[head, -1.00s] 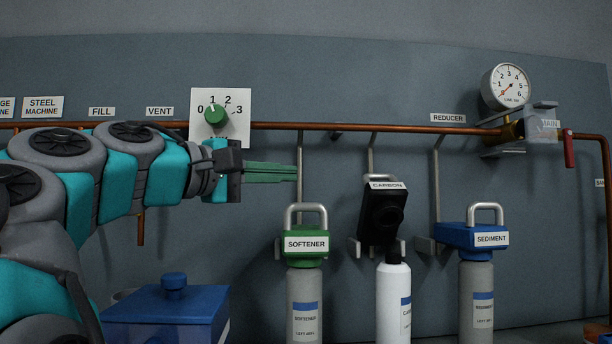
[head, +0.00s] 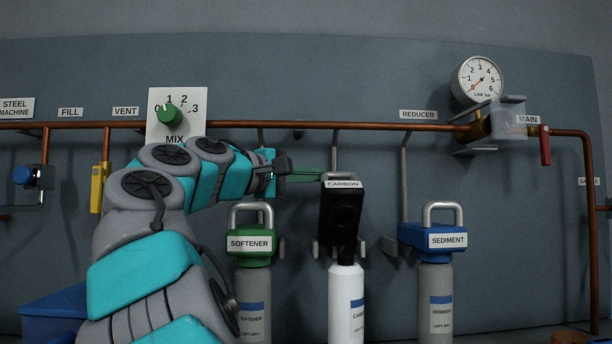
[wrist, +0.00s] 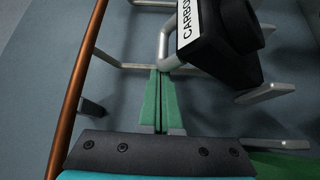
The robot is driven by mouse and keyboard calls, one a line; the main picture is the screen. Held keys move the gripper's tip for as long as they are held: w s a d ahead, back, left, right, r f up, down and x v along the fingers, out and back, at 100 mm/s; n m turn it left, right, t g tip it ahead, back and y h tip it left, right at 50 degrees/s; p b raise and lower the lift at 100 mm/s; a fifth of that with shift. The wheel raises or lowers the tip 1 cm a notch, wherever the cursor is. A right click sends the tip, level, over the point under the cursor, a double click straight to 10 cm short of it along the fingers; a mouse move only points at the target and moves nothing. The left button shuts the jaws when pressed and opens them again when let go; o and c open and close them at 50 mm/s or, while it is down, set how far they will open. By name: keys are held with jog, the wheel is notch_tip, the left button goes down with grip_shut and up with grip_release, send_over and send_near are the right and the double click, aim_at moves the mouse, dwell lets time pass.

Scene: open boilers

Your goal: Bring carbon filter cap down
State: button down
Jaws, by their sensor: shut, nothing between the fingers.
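The black carbon filter cap (head: 342,212), labelled CARBON, is swung up and stands tilted above the white carbon cartridge (head: 346,305). Its underside with a round dark opening faces me. In the wrist view the cap (wrist: 228,38) is at the upper right, with its grey metal handle (wrist: 164,48) curving down beside it. My gripper (head: 318,175) has its green fingers pressed together and empty. In the wrist view the fingertips (wrist: 160,72) are right at the lower bend of the handle; I cannot tell whether they touch. In the head view the tips overlap the cap's top.
The green softener cap (head: 250,245) is left of the carbon cartridge, and the blue sediment cap (head: 432,236) is right; both sit on their cartridges. A copper pipe (head: 380,126) runs along the wall above. Grey brackets (head: 404,185) stick out near the caps.

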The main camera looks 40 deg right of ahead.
jog(key=shift+w+d, duration=0.1)
jog(key=shift+d, duration=0.45)
jog(key=shift+s+a, duration=0.55)
jog(key=shift+s, duration=0.25)
